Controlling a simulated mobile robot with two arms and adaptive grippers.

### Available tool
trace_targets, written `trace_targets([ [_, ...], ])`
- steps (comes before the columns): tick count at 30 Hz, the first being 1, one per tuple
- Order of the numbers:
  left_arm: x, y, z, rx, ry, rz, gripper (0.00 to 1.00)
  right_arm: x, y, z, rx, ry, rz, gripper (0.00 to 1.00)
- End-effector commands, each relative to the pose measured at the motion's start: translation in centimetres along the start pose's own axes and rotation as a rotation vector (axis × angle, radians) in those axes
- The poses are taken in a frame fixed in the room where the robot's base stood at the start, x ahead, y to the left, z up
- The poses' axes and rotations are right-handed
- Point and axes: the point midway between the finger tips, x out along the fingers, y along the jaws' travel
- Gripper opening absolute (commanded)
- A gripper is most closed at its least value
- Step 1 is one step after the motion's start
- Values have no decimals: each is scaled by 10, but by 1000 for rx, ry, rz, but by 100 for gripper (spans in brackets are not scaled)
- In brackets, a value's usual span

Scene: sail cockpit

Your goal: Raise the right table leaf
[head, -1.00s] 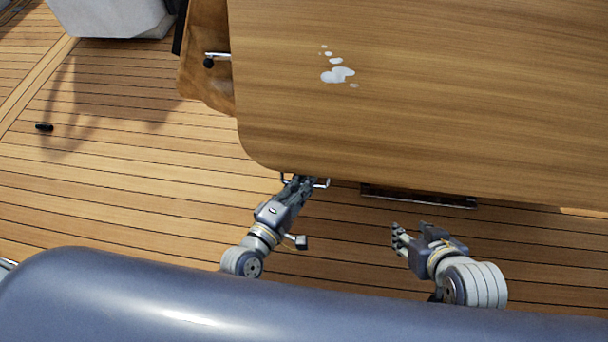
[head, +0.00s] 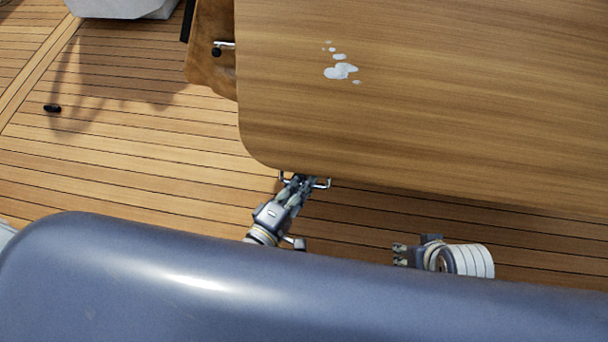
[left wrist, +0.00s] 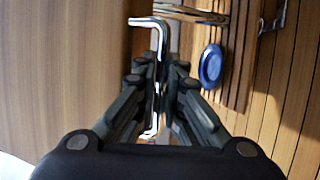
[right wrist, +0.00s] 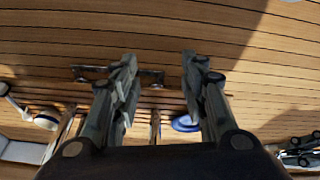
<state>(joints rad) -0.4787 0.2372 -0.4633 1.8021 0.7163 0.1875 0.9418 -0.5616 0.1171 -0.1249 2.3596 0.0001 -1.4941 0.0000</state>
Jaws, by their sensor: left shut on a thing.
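The table leaf is a broad wooden panel (head: 420,110) with a rounded near left corner. It fills the upper right of the head view and shows at the left of the left wrist view (left wrist: 60,70). A shiny metal bar handle (head: 323,184) sits at its near edge. My left gripper (head: 302,180) is shut on this handle, which runs between the fingers in the left wrist view (left wrist: 157,80). My right gripper (head: 398,255) is apart from the leaf. Its fingers are spread and empty in the right wrist view (right wrist: 158,70).
White glossy spots (head: 341,71) lie on the wood top. A metal latch with a black knob (head: 217,51) shows beside the leaf's left edge. A small black fitting (head: 52,108) sits on the planked deck (head: 110,150). A blue disc (left wrist: 211,65) shows near the handle.

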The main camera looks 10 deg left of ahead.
Motion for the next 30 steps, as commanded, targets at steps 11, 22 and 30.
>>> trace_targets([
  [11,-24,9,11,1,-3,-5,0,53,-3,8,-4,-30,-5,40],
  [22,-45,18,19,1,-3,-6,0,99,-5,27,-8,-54,-9,40],
  [30,-54,23,23,1,-2,-3,0,118,-6,37,-10,-63,-11,40],
])
